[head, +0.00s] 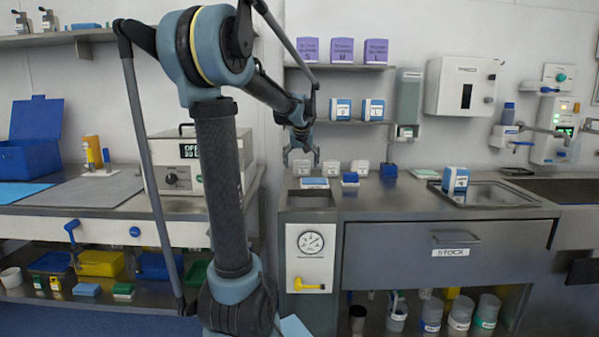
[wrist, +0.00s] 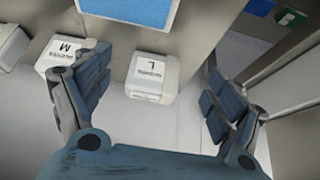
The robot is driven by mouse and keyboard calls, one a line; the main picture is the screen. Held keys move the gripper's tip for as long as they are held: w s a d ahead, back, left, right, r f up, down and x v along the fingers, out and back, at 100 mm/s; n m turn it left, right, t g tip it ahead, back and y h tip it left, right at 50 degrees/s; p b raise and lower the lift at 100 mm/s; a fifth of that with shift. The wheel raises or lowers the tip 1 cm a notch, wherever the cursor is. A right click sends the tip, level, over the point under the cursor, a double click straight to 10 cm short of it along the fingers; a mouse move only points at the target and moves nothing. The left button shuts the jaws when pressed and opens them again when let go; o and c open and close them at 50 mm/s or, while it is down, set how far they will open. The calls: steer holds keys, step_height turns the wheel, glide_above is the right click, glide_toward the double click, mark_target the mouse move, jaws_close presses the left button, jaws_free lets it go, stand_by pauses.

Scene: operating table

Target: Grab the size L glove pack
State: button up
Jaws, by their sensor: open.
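The size L glove pack (wrist: 150,80) is a small white box with an L on its label, in the wrist view. My gripper (wrist: 158,72) is open, with a finger on each side of this pack and visible gaps to both. A similar white pack marked M (wrist: 62,52) lies just left of it, partly behind the left finger. In the head view my gripper (head: 301,158) hangs at the leftmost of several white packs (head: 302,168) on the counter. Their labels are too small to read there.
Another white pack (wrist: 12,45) shows at the wrist view's left edge. Shelves with purple boxes (head: 342,50) and blue-white boxes (head: 373,110) hang above.

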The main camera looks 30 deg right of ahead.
mark_target(301, 167)
steer(key=shift+w+d, duration=0.4)
steer(key=shift+w, duration=0.3)
steer(key=shift+w+d, duration=0.45)
steer(key=shift+w, duration=0.2)
steer(key=shift+w+d, duration=0.4)
steer(key=shift+w, duration=0.3)
steer(key=shift+x, duration=2.55)
steer(key=c, duration=1.1)
